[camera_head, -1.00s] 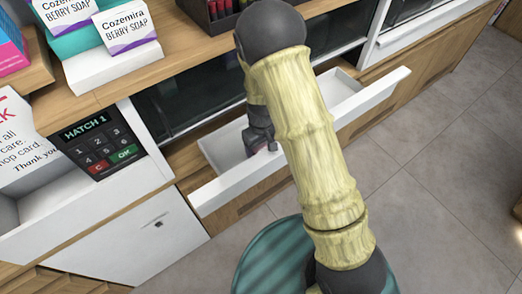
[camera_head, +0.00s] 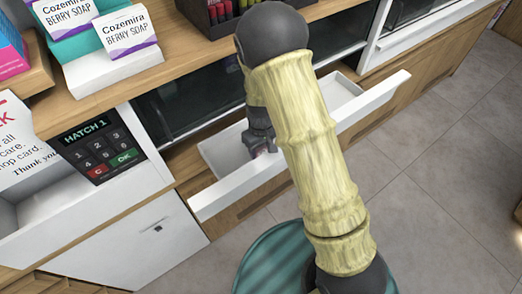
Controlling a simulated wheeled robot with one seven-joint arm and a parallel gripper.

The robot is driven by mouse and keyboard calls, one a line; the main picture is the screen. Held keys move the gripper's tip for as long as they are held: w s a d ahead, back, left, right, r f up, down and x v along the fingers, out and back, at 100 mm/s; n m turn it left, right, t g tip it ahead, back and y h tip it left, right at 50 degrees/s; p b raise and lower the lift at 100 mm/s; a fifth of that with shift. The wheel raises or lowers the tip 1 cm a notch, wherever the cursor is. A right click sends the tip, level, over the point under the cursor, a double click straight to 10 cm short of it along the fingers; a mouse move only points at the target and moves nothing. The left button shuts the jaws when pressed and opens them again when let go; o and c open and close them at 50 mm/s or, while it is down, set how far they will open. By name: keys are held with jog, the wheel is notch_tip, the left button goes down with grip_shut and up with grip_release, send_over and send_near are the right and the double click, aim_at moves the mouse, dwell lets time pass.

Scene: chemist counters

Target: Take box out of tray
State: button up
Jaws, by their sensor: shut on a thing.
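The white tray (camera_head: 225,193) is an open, shallow drawer sticking out from the counter front, below a dark glass panel. My gripper (camera_head: 262,148) points down into the left part of the tray, and my pale yellow arm crosses the tray's middle. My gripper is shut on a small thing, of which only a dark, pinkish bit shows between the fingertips. It appears to be the box, but most of it is hidden. I cannot tell whether it touches the tray floor.
A keypad (camera_head: 98,145) marked HATCH 1 is left of the tray, above a white cabinet door (camera_head: 140,245). A dark rack (camera_head: 215,12) is at the back. Grey floor (camera_head: 440,190) is clear on the right.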

aim_at(261, 151)
notch_tip(261, 151, up, 9)
jog(key=b, duration=0.1)
dwell(0.7)
